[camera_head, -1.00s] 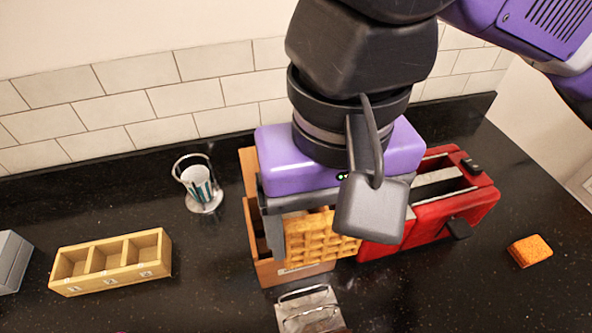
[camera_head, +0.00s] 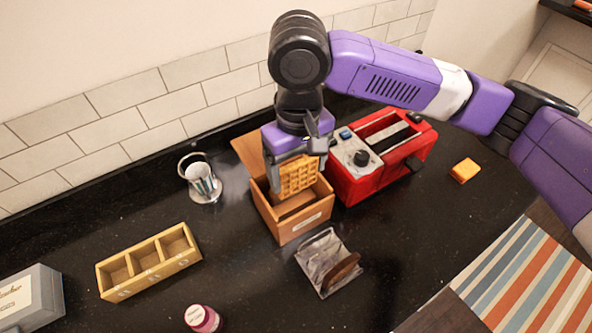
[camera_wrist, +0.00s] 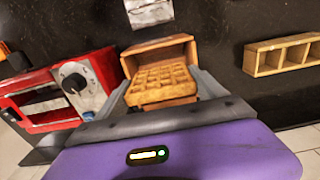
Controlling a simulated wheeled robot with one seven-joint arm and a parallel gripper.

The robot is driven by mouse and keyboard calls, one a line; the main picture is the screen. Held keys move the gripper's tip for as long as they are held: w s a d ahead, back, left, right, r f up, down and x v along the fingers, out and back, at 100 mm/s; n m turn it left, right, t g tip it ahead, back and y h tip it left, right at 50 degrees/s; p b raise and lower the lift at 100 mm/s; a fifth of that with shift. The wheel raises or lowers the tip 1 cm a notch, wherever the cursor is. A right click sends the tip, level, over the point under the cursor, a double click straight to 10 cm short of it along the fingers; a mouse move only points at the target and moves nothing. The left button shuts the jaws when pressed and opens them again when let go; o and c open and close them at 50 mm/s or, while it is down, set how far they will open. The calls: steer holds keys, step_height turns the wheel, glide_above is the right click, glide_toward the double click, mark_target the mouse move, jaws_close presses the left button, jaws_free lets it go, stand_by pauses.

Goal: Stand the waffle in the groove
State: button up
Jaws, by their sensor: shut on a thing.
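The golden waffle (camera_head: 298,180) is held roughly upright between the jaws of my gripper (camera_head: 296,160). In the wrist view the waffle (camera_wrist: 163,84) shows between the two grey fingers. It is at the open wooden box (camera_head: 303,225), with its lower edge at or just inside the opening; the exact depth is unclear. The box (camera_wrist: 158,50) also shows behind the waffle in the wrist view. A grey slotted metal rack (camera_head: 318,257) stands in front of the box, holding a dark brown slice (camera_head: 344,272). I cannot tell which slot is the groove.
A red toaster (camera_head: 375,160) stands close to the box's right. An orange block (camera_head: 464,170) lies farther right. A metal holder with a cup (camera_head: 201,180), a three-compartment wooden tray (camera_head: 150,262), a grey box (camera_head: 32,298) and a red jar (camera_head: 201,318) stand left. The counter between them is clear.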

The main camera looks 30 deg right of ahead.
mark_target(298, 181)
steer(key=shift+f, duration=0.15)
steer(key=shift+f+b, duration=5.25)
steer(key=shift+f, duration=0.95)
steer(key=o, duration=0.9)
steer(key=shift+o, duration=0.2)
steer(key=shift+r, duration=0.1)
step_height(298, 181, up, 9)
steer(key=p, duration=0.9)
